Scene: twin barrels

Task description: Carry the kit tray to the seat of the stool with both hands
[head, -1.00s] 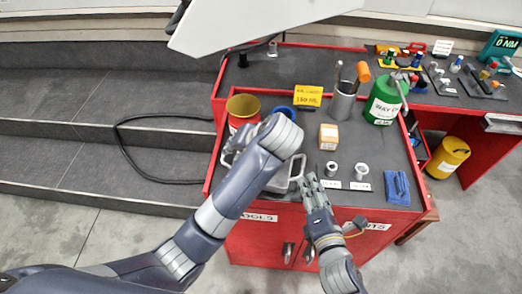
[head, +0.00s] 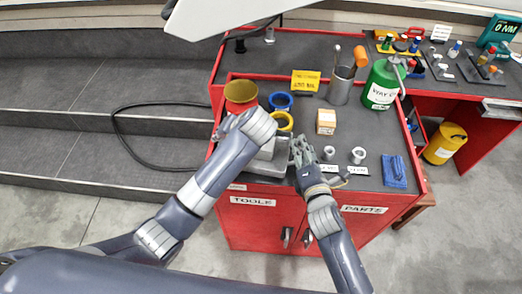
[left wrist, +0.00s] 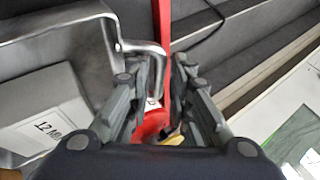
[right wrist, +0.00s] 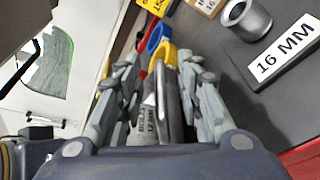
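The kit tray (head: 266,168) is a grey metal tray on the left front of the red cart, partly covered by my left arm in the head view. In the left wrist view the tray (left wrist: 95,28) holds a labelled light box (left wrist: 45,115), and its handle (left wrist: 143,47) reaches between the fingers of my open left gripper (left wrist: 153,85). The head view hides that gripper behind my arm. My right gripper (head: 302,150) is at the tray's right side. In the right wrist view its fingers (right wrist: 160,92) are apart, with a grey metal part between them. I cannot make out the stool.
Metal sockets (head: 358,154) and a blue cloth (head: 394,171) lie to the right. Grey steps (head: 70,140) lie left of the cart.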

